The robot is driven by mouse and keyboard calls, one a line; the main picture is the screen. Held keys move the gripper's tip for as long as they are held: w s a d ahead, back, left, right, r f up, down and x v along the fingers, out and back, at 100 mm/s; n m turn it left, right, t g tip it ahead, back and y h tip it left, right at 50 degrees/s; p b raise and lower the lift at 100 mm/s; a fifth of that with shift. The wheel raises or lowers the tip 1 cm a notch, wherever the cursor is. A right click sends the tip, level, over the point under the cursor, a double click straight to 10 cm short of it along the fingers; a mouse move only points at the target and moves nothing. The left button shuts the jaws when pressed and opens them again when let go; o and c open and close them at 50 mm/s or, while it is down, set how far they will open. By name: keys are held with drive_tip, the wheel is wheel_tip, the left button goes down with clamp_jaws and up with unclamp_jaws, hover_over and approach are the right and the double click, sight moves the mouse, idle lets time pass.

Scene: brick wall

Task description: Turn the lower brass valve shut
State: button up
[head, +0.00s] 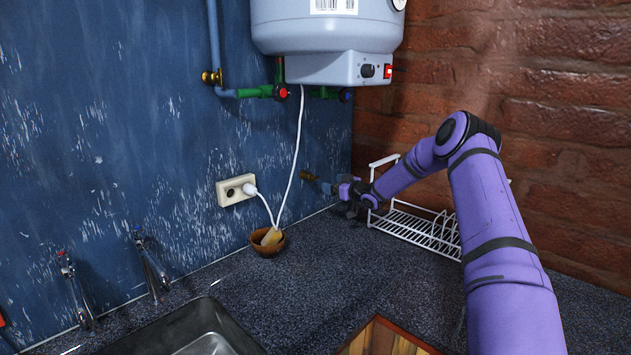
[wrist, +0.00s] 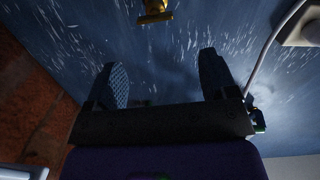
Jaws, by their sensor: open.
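The lower brass valve (head: 309,176) sits on the blue wall, right of the white socket and just left of my gripper in the head view. In the wrist view a brass fitting, apparently this valve (wrist: 155,12), shows at the top edge, partly cut off. My gripper (wrist: 163,72) is open, with its two dark fingers apart and nothing between them. The brass fitting lies beyond the fingertips, apart from them. In the head view my gripper (head: 334,188) is small and dark, close to the wall. The valve's handle angle is hard to tell.
A second brass valve (head: 212,77) is on the blue pipe, upper left. A water heater (head: 325,30) hangs above. A white dish rack (head: 415,228) stands below my arm. A wooden bowl (head: 267,250) and socket (head: 236,190) with white cable are left of my gripper.

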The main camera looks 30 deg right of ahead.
sight(316, 178)
drive_tip(key=x, duration=1)
drive_tip(key=shift+w+d+f, duration=0.3)
drive_tip(key=shift+w+f, duration=0.05)
drive_tip(key=shift+f, duration=0.05)
